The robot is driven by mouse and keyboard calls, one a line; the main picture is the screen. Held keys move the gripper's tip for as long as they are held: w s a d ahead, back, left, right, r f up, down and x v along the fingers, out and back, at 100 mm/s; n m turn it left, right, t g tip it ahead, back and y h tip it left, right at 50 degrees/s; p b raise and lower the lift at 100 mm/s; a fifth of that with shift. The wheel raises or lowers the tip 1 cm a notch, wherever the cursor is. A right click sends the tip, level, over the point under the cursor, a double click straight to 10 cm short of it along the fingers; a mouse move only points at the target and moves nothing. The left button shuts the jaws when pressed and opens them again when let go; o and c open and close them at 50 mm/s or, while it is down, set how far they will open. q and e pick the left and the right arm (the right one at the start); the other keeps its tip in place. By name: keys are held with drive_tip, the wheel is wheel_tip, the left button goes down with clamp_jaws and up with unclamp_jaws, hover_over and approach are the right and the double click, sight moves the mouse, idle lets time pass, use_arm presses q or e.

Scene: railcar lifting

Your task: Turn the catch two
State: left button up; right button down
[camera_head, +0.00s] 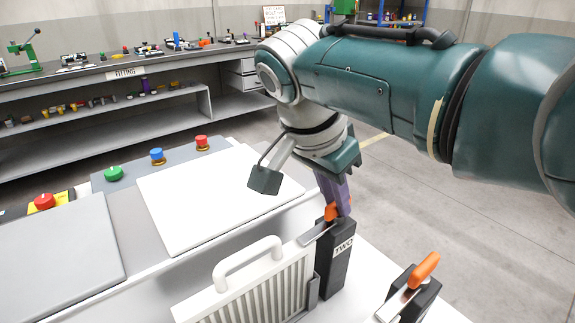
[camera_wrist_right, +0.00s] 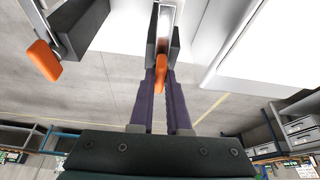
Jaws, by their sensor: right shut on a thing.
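The catch two is a black post labelled TWO (camera_head: 338,262), with a metal lever (camera_head: 314,234) and an orange grip (camera_head: 331,212) on top. My right gripper (camera_head: 335,193), with purple fingers, comes down from above onto the orange grip. In the right wrist view the orange grip (camera_wrist_right: 160,76) sits between the two finger tips (camera_wrist_right: 161,84), and the metal lever (camera_wrist_right: 167,22) runs away from the gripper. The lever reaches toward the white ribbed panel with a handle (camera_head: 248,264). My left gripper is not in view.
A second black catch with an orange grip (camera_head: 425,268) stands nearer at the right; it also shows in the right wrist view (camera_wrist_right: 42,60). Coloured buttons (camera_head: 157,155) line a grey panel behind a white plate (camera_head: 215,200). A long workbench (camera_head: 120,72) stands behind.

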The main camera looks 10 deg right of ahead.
sight(315, 231)
drive_tip(key=shift+m, duration=0.4)
drive_tip(key=c, duration=0.9)
unclamp_jaws()
drive_tip(key=shift+r, duration=0.1)
drive_tip(key=shift+a+r, duration=0.1)
drive_tip(key=shift+r, duration=0.2)
drive_tip(key=p+v, duration=0.1)
drive_tip(key=v, duration=0.8)
drive_tip(key=shift+r, duration=0.1)
